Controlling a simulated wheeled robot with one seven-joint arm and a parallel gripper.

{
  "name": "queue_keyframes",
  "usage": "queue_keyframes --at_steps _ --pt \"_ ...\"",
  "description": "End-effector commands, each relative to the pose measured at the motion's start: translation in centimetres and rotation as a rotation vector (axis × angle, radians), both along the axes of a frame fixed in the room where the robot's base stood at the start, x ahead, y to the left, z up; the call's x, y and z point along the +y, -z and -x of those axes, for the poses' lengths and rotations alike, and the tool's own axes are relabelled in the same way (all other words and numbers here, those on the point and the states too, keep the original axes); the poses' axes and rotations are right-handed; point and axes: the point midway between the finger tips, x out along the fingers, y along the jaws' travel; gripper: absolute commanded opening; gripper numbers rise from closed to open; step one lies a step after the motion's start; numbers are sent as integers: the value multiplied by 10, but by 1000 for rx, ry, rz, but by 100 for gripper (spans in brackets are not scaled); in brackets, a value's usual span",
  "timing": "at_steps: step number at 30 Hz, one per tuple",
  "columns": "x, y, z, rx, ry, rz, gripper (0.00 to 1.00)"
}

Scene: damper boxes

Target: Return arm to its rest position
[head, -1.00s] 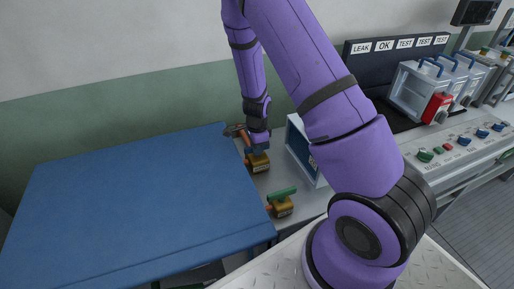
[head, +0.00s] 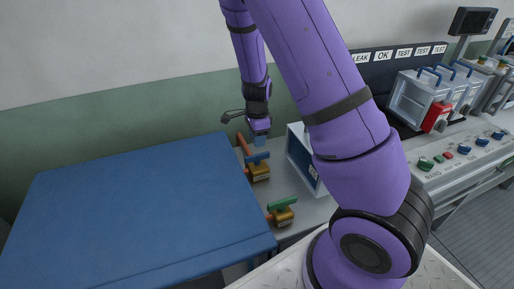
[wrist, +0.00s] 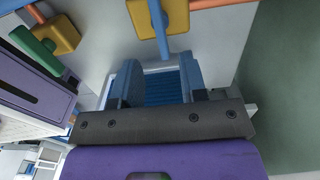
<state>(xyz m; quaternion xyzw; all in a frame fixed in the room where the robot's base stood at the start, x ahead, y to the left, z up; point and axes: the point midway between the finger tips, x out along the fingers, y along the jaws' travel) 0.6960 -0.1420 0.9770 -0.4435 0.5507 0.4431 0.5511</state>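My gripper (head: 259,138) is raised above the far end of the narrow bench, beside the wall. In the wrist view its two blue fingers (wrist: 160,80) stand apart. A blue ribbed surface shows between them; I cannot tell what it belongs to. A brass valve with a blue handle (head: 258,158) sits on the bench below and in front of my gripper, apart from it. It also shows at the top of the wrist view (wrist: 158,18). A second brass valve with a green handle (head: 282,212) stands nearer; it shows at the upper left of the wrist view (wrist: 52,38).
A large blue table surface (head: 140,205) fills the left. A white, blue-edged box (head: 304,158) stands just right of the valves, partly behind my arm. A test console (head: 465,145) with clear boxes and a red part (head: 436,117) is on the right. The wall is close behind.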

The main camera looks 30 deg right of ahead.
Motion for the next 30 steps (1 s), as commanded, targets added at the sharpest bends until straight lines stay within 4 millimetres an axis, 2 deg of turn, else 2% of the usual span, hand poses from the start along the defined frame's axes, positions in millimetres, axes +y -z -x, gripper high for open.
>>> queue_keyframes --at_steps 6,24,27,30 --pt "1 -17 0 0 0 -1 39" --pt "1 -20 0 -2 -4 -3 39" --pt "4 -29 1 -11 -35 -19 39" --pt "12 -49 5 -33 -104 -51 39"
